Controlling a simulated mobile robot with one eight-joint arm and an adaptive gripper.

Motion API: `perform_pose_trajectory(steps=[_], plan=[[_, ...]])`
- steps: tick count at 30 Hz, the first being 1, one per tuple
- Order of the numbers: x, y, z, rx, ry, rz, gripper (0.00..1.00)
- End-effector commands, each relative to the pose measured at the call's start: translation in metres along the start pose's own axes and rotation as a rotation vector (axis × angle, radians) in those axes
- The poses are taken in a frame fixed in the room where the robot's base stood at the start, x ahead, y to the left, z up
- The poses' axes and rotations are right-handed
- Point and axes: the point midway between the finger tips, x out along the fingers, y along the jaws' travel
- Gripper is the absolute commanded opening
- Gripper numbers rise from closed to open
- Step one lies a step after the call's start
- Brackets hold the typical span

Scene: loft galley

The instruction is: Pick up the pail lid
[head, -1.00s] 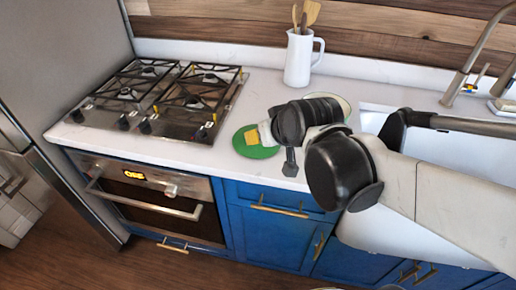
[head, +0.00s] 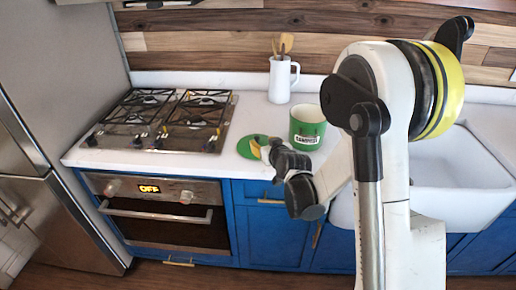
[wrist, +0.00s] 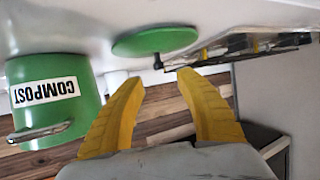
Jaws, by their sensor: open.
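The pail lid, a flat green disc (head: 246,144), lies on the white counter right of the cooktop. In the wrist view the lid (wrist: 155,41) is at the top middle, beyond my fingertips. The green pail (head: 308,128) stands upright on the counter to the right of the lid. Its COMPOST label and metal handle show in the wrist view, where the pail (wrist: 85,75) is at the left. My gripper (wrist: 160,79) has its two yellow fingers spread, with nothing between them. In the head view my gripper (head: 258,150) overlaps the lid's right side; the exact gap is unclear.
A gas cooktop (head: 165,120) is left of the lid, above an oven reading OFF. A white jug (head: 282,80) with wooden utensils stands behind. A white sink (head: 450,170) is at the right. Bare counter surrounds the lid.

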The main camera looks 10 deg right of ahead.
Motion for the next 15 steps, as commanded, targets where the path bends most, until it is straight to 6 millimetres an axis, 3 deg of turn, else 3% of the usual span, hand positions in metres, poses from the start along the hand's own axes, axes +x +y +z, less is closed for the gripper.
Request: perform_pose_trajectory(steps=[3, 10, 15], plan=[[0.021, 0.000, 0.002, 0.000, 0.000, 0.000, 0.41], [0.042, 0.001, 0.003, 0.000, -0.001, 0.000, 0.41], [0.070, 0.003, 0.005, 0.000, -0.001, 0.000, 0.41]])
